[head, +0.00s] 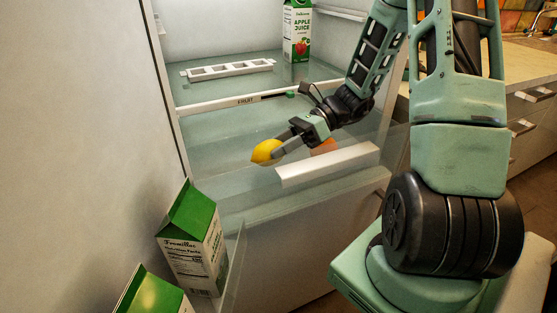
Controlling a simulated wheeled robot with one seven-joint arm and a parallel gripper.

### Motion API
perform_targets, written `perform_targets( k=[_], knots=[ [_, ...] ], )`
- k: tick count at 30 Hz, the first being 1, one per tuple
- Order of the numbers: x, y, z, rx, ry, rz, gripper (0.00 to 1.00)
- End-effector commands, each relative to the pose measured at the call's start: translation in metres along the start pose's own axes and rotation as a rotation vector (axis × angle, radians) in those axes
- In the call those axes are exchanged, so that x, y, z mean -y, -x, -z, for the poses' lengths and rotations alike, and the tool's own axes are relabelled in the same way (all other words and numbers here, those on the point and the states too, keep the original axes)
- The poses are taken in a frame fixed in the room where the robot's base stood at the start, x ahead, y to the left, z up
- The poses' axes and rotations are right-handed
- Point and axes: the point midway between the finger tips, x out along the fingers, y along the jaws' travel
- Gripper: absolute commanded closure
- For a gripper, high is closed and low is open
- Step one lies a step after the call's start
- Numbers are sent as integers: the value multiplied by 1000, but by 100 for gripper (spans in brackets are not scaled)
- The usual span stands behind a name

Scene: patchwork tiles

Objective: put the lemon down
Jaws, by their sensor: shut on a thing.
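A yellow lemon (264,152) is between the fingertips of my gripper (278,152), which is shut on it. My arm reaches from the right into the open fridge, and the gripper points left and slightly down. Part of the lemon is hidden by the fingers.
An apple juice carton (297,35) and a white rack (230,69) stand on the glass shelf. Green-topped cartons (193,240) stand in the door at lower left. A white drawer front (327,165) and an orange item (325,147) are beside my gripper. A counter (530,70) is at right.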

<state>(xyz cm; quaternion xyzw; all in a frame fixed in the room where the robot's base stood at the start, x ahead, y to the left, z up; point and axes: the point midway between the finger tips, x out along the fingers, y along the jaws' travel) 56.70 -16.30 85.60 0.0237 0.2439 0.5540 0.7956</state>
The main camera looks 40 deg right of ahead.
Motion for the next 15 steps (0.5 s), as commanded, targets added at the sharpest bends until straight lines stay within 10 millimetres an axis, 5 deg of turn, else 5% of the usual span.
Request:
perform_targets(
  k=[7,15],
  knots=[
    [10,-12,29,2,-3,-2,75],
    [11,-13,30,1,0,0,75]
  ],
)
